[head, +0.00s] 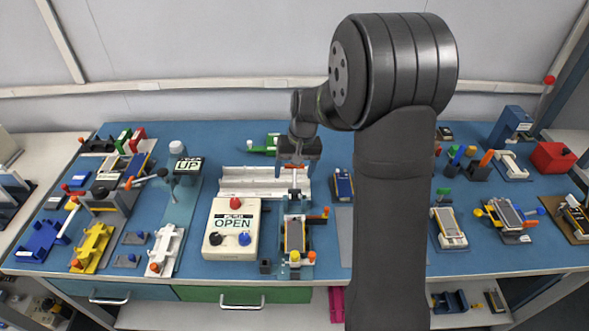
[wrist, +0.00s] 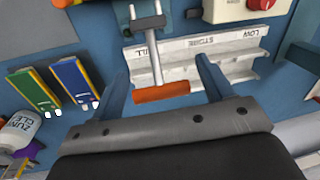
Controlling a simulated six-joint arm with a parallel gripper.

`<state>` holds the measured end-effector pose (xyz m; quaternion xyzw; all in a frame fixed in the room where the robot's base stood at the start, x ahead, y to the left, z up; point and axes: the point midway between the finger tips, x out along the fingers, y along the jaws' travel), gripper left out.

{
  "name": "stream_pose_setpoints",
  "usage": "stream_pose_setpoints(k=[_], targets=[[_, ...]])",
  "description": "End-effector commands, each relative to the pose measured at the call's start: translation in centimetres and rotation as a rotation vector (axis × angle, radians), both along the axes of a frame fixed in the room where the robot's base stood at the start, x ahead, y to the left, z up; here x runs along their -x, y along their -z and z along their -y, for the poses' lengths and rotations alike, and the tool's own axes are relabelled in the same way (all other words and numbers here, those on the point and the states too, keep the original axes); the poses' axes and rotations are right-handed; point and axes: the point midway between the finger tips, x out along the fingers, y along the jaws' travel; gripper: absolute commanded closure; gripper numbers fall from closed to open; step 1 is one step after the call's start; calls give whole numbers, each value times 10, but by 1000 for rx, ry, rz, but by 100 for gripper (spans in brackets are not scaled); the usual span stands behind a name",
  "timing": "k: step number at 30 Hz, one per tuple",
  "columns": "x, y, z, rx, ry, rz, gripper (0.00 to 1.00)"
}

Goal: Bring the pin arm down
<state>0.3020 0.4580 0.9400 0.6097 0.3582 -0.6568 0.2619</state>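The pin arm (head: 294,182) stands up from a fixture (head: 306,258) that holds a flat grey cell (head: 294,234). In the wrist view it is a grey metal bar (wrist: 154,50) with an orange crosspiece handle (wrist: 162,92) at its end. My gripper (head: 297,165) is above the back of the fixture, at the handle. In the wrist view my gripper's two blue-grey fingers (wrist: 162,84) are spread, one on each side of the handle, with a gap showing on both sides. The pin arm's lower end is hard to make out.
A white box marked OPEN (head: 232,228) stands left of the fixture. A pale lettered rail (head: 245,182) lies behind the box. A blue cell (head: 343,186) lies to the right. Green and blue packs (wrist: 75,80) and a white bottle (wrist: 18,130) show in the wrist view.

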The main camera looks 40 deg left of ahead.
Motion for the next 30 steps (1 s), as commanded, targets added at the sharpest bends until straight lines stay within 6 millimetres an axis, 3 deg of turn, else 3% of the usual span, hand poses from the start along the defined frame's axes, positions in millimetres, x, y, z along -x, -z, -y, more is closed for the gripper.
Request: stream_pose_setpoints(k=[1, 7, 19, 30], targets=[[0, 0, 0, 0, 0, 0, 37], [0, 0, 0, 0, 0, 0, 76], [6, -4, 6, -56, 1, 55, 77], [26, -8, 26, -266, -1, 265, 77]])
